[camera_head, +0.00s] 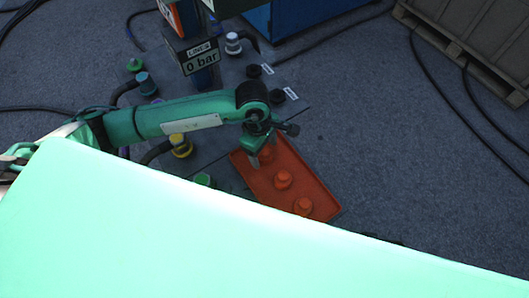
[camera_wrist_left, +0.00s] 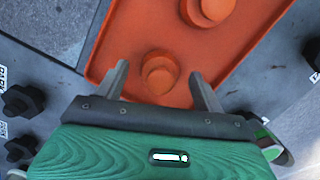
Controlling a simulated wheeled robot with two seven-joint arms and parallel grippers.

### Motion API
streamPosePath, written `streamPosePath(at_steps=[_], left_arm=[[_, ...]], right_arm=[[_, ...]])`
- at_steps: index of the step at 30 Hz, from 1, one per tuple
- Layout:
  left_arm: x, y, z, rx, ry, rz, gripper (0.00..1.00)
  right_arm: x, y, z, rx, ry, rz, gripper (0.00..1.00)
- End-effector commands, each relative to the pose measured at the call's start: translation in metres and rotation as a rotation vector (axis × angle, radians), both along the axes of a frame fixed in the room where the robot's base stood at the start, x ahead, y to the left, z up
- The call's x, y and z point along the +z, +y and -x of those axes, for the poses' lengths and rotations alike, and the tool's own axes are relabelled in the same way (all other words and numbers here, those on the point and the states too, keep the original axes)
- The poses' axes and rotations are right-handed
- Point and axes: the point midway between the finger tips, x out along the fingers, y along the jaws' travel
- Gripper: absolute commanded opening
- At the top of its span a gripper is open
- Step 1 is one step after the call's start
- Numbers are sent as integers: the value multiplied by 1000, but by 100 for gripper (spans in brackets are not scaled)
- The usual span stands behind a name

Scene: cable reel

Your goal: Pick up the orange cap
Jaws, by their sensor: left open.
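In the left wrist view, one orange cap (camera_wrist_left: 159,73) sits between the open fingers of my left gripper (camera_wrist_left: 160,82), with a gap on either side. Another cap (camera_wrist_left: 207,10) is farther off near the top edge. My left gripper is open and empty. My right gripper is not in view.
A post with a "0 bar" display (camera_head: 201,62) stands behind my left arm. Couplings in several colours, such as a yellow one (camera_head: 180,146), and black caps (camera_head: 277,96) sit on the dark plate. A crate on a pallet (camera_head: 490,40) is at upper right. Floor right of the tray is clear.

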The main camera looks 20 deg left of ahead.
Motion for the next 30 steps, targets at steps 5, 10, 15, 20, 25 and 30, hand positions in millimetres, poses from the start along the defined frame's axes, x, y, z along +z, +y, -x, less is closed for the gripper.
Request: streamPosePath(at_steps=[5, 10, 15, 20, 25, 30], left_arm=[[-11, -2, 0, -1, -1, 1, 70], [-10, -2, 1, -1, -1, 0, 62], [-10, -2, 1, -1, -1, 0, 28], [-10, -2, 0, -1, -1, 0, 17], [-7, -2, 0, -1, -2, 1, 17], [17, -2, -1, -2, -5, 1, 17]], right_arm=[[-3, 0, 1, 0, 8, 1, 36], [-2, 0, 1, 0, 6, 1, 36], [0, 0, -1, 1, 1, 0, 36], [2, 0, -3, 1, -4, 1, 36], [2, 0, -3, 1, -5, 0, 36], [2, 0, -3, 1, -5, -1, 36]])
